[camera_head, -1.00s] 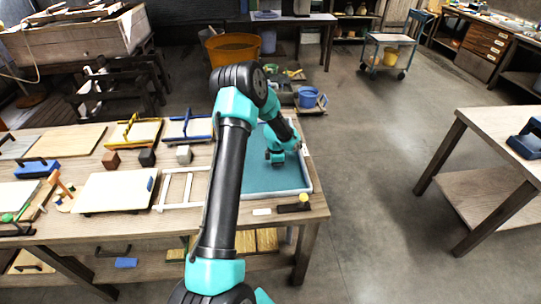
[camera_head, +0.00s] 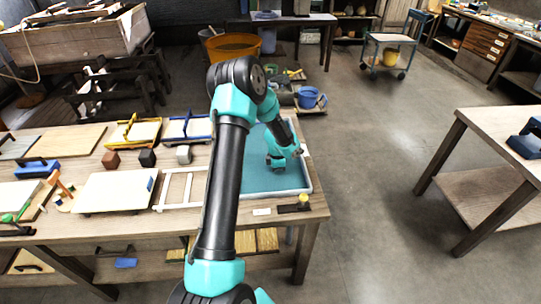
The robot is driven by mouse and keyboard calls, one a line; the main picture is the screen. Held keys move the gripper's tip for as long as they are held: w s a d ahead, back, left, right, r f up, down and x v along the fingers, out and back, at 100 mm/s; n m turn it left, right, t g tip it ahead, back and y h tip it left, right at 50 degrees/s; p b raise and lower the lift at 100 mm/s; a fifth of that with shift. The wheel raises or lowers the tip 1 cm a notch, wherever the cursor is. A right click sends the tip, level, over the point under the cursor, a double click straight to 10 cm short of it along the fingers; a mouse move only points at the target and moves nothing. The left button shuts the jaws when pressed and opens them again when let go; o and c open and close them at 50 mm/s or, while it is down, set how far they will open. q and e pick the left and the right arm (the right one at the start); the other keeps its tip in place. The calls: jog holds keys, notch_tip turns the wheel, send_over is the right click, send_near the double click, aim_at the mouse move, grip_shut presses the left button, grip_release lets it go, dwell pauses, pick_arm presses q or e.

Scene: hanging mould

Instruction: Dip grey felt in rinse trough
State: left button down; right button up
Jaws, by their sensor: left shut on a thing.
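The teal-floored trough (camera_head: 292,183) with a pale rim stands at the right end of the workbench. My left arm reaches across it, and my left gripper (camera_head: 272,163) is low over its middle part. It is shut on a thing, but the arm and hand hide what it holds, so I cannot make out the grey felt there. Whether the gripper touches the trough floor is not clear. My right gripper is not in view.
A white frame (camera_head: 162,192) and a pale board (camera_head: 110,192) lie left of the trough. A blue bucket (camera_head: 308,97) stands beyond.

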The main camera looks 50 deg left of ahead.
pick_arm(q)
jog(key=shift+w+a, duration=0.1)
jog(key=shift+a, duration=0.05)
jog(key=shift+w+a, duration=0.8)
jog(key=shift+a, duration=0.3)
jog(key=shift+s+d, duration=0.45)
jog(key=shift+d, duration=0.2)
jog(key=shift+s+d, duration=0.45)
jog(key=shift+d, duration=0.15)
jog(key=shift+r, duration=0.1)
notch_tip(320, 180, up, 11)
dwell(1.5)
dwell(1.1)
